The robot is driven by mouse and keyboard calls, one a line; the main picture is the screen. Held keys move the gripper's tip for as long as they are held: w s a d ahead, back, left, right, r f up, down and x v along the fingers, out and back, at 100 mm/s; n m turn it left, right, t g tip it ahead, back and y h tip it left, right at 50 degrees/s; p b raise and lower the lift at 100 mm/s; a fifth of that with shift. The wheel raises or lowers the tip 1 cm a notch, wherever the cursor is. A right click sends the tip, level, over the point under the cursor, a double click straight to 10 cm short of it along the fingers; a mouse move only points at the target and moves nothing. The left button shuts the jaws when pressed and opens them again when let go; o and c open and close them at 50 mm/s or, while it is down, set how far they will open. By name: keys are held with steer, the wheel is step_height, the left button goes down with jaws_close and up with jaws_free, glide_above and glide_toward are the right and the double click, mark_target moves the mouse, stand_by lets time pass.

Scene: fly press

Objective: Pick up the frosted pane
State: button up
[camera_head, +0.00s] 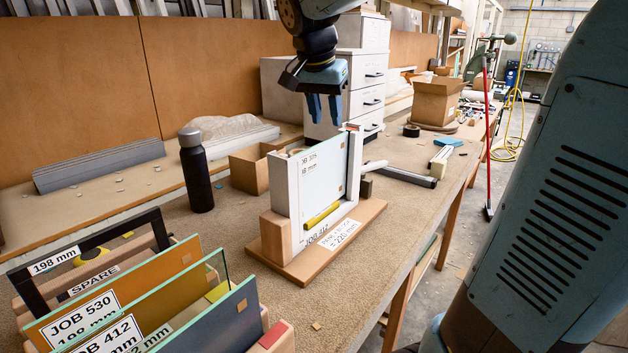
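A pale, whitish pane (325,180), which looks like the frosted pane, stands upright in a wooden block stand (285,250) with white uprights in mid-table. It bears job lettering and small tan squares, and a yellow strip lies along its lower part. Its lower edge is hidden in the stand. My gripper (324,112) hangs above the pane's top edge, pointing down. Its two blue fingers are apart with nothing visible between them. The fingertips look clear of the pane, but the exact height gap is hard to tell.
A rack at the front left holds an orange pane (140,290), a clear pane and a blue-grey pane (225,325). A black bottle (196,172) and a cardboard box (250,168) stand behind the stand. A clamp-like bar (405,175) lies right of it. White drawers (365,75) stand behind.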

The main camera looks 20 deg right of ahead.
steer(key=w+a+m, duration=0.1)
steer(key=w+m, duration=0.1)
steer(key=w, duration=0.3)
steer(key=h, duration=0.1)
glide_above(322, 179)
step_height(322, 179, down, 8)
steer(key=r, duration=0.1)
steer(key=shift+w+d+f, duration=0.15)
steer(key=shift+w+f, duration=0.05)
steer(key=shift+f, duration=1.1)
steer(key=shift+w+d+f, duration=0.15)
steer(key=shift+f, duration=1.15)
steer(key=shift+f, duration=0.25)
jaws_close()
